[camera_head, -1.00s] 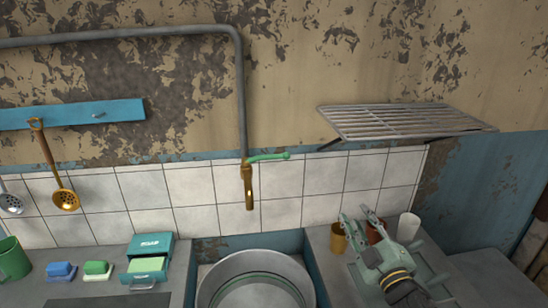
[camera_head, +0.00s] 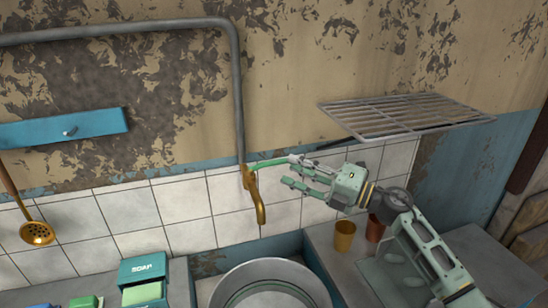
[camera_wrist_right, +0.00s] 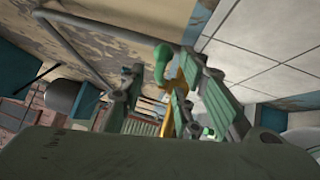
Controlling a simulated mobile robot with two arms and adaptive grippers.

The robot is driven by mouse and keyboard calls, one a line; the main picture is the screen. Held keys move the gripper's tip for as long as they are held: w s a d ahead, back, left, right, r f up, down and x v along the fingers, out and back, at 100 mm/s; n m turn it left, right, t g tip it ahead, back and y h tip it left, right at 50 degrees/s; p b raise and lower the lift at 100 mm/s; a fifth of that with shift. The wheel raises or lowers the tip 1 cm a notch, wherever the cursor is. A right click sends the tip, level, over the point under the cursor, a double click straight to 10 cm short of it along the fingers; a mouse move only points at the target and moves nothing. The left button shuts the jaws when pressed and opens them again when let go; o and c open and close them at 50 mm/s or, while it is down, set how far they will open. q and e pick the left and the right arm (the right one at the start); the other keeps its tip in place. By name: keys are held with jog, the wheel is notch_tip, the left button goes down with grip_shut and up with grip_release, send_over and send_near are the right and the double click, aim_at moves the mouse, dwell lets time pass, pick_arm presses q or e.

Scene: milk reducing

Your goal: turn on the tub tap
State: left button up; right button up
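The brass tap (camera_head: 257,200) hangs on the wall at the end of a grey pipe, above a round metal tub (camera_head: 232,279). Its green lever (camera_head: 268,162) points right from the tap's top. My right gripper (camera_head: 289,170) is open at the lever's free end, its fingers pointing left toward the tap. In the right wrist view the lever's rounded green end (camera_wrist_right: 162,56) and the brass tap (camera_wrist_right: 177,88) show between the spread fingers. I cannot tell whether a finger touches the lever. No water shows below the spout. My left gripper is not in view.
A wire rack (camera_head: 400,115) juts from the wall above my right arm. A ladle (camera_head: 37,233) hangs at left.

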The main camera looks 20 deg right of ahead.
aim_at(278, 162)
jog(key=p+x, duration=0.1)
jog(key=x, duration=0.3)
jog(key=shift+w+a, duration=0.45)
jog(key=shift+a, duration=0.2)
jog(key=shift+s+d, duration=0.1)
jog(key=shift+d, duration=0.05)
jog(key=c, duration=0.4)
grip_shut()
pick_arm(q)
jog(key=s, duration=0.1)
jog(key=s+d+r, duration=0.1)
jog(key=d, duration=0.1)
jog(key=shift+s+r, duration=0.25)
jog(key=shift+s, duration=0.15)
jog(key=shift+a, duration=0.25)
